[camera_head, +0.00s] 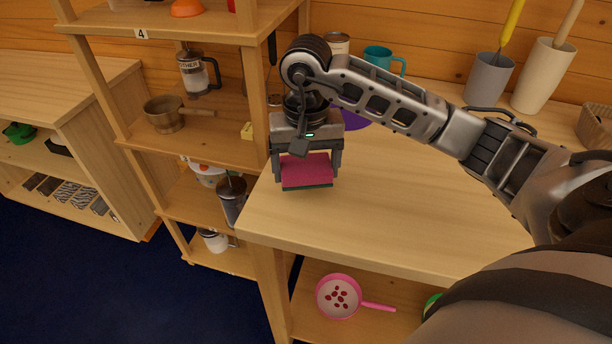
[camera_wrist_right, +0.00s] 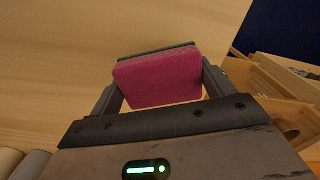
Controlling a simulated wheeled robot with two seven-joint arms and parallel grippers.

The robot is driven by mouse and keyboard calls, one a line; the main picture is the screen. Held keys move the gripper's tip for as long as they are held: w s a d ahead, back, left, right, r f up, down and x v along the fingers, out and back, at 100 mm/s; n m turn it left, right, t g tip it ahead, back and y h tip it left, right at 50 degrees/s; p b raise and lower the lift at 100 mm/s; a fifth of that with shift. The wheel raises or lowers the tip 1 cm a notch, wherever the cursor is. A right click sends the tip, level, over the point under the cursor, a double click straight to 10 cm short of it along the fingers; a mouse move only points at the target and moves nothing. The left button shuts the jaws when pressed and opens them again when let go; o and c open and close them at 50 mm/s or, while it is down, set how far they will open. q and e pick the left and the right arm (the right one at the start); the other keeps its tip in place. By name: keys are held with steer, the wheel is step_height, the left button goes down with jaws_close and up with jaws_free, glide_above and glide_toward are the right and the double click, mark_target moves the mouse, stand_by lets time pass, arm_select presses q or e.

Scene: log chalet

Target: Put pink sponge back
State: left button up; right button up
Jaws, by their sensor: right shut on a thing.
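The pink sponge (camera_head: 306,171) has a dark green layer along one side. My right gripper (camera_head: 306,168) is shut on it, with a finger at each end, near the left end of the wooden counter top (camera_head: 420,215). In the right wrist view the pink sponge (camera_wrist_right: 158,80) sits between the two fingers of my right gripper (camera_wrist_right: 160,90), with wood behind it. I cannot tell whether the sponge touches the counter. My left gripper is not in view.
A teal mug (camera_head: 379,57) and grey cup (camera_head: 489,80) stand at the counter's back. The counter's middle is clear.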

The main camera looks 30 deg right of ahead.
mark_target(307, 191)
step_height(307, 191, down, 3)
steer(key=shift+w+d+f+p, duration=0.1)
steer(key=shift+f+p, duration=0.05)
steer(key=shift+p, duration=0.3)
steer(key=shift+f, duration=0.1)
steer(key=shift+f, duration=0.1)
steer(key=shift+f+b, duration=0.3)
steer(key=shift+b, duration=0.25)
steer(key=o, duration=0.8)
steer(key=shift+r, duration=0.1)
steer(key=shift+o, duration=0.4)
